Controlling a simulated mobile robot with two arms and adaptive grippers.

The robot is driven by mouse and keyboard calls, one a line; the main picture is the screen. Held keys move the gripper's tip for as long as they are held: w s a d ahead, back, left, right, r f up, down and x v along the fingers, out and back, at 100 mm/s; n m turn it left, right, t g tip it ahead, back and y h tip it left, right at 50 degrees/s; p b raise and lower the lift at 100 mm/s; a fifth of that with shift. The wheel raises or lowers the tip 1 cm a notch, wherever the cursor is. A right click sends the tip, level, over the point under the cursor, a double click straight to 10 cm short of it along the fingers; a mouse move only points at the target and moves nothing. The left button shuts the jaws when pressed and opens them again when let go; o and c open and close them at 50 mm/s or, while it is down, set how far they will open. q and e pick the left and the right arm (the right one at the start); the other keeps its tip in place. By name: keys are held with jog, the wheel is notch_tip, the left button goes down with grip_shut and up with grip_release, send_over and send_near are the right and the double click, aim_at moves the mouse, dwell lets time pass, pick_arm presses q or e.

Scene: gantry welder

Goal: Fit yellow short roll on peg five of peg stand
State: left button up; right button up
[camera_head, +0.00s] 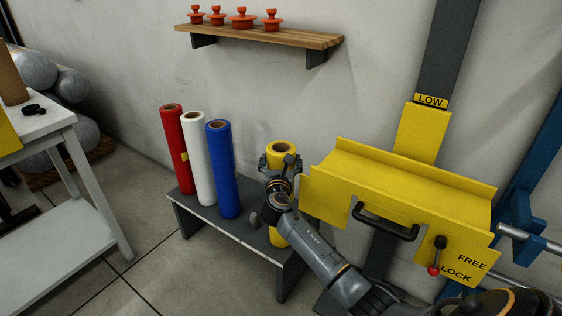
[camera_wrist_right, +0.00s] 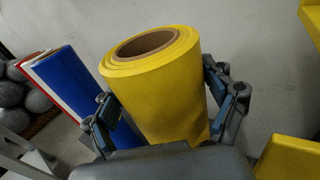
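The yellow short roll (camera_head: 279,236) stands about upright at the right end of the dark peg stand (camera_head: 240,232). Its open brown core shows at the top in the right wrist view (camera_wrist_right: 150,45). My right gripper (camera_head: 280,163) has a finger on each side of the roll's upper part and appears shut on it; the fingers also show in the right wrist view (camera_wrist_right: 162,100). My left gripper is not in view.
A red roll (camera_head: 173,150), a white roll (camera_head: 200,165) and a blue roll (camera_head: 222,175) stand on the stand's left part. A yellow welder carriage (camera_head: 400,195) with a black handle is close on the right. A wooden shelf (camera_head: 260,35) hangs above.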

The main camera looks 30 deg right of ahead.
jog(key=shift+o, duration=1)
jog(key=shift+s+a+r, duration=0.1)
jog(key=shift+r, duration=0.25)
jog(key=shift+f, duration=0.15)
jog(key=shift+f, duration=0.1)
jog(key=shift+f, duration=0.45)
jog(key=shift+s+a+r, duration=0.15)
jog(key=shift+s+a, duration=0.15)
jog(key=shift+s, duration=0.15)
jog(key=v, duration=1.1)
jog(key=shift+r, duration=0.25)
